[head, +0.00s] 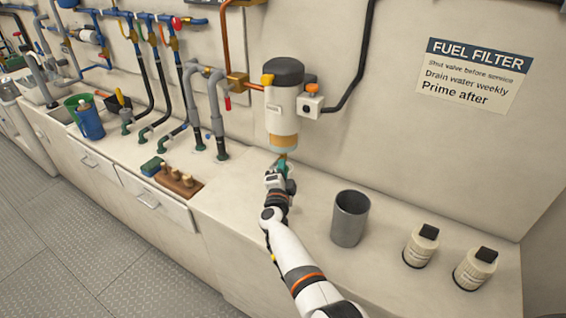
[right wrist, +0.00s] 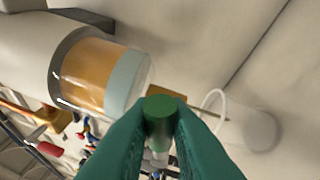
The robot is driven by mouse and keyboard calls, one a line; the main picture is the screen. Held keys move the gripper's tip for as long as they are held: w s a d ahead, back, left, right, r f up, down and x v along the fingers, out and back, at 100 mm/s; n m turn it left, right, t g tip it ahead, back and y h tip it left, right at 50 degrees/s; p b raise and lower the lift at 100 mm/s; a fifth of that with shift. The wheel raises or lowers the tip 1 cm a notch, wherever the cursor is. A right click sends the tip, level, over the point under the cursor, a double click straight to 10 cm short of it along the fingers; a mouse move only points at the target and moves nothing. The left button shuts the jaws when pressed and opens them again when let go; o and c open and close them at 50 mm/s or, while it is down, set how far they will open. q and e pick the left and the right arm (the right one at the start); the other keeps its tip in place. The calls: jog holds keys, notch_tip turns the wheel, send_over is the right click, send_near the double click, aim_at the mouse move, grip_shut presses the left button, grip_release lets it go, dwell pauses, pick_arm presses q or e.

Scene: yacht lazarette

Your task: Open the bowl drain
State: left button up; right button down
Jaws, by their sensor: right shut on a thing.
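The fuel filter (head: 284,112) is mounted on the wall, with a dark cap and a white body. Its amber bowl (head: 284,142) is at the bottom; in the right wrist view the bowl (right wrist: 85,75) shows amber fuel and a paler band at its lower end. My right gripper (head: 283,169) is directly below the bowl. In the right wrist view its green fingers are closed on a round green drain knob (right wrist: 161,120), one finger on each side. Whether the drain is turned cannot be told. My left gripper is not in view.
A grey metal cup (head: 350,219) stands on the counter right of my right arm, with two white bottles (head: 421,246) (head: 475,269) farther right. A wooden block with pegs (head: 178,181) lies to the left. A fuel filter sign (head: 470,75) is on the wall.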

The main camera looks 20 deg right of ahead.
jog(key=r+n+p, duration=0.1)
jog(key=p, duration=0.1)
jog(key=n+g+p, duration=0.1)
jog(key=p, duration=0.1)
jog(key=shift+w+a+r+n+y, duration=0.2)
jog(key=shift+r+n+y, duration=0.1)
jog(key=shift+r, duration=0.1)
jog(key=shift+w+n+g+p, duration=0.15)
jog(key=shift+n+g+p, duration=0.25)
jog(key=shift+n+p, duration=0.55)
jog(key=shift+m, duration=0.25)
jog(key=c, duration=1.4)
grip_release()
jog(key=shift+f, duration=0.1)
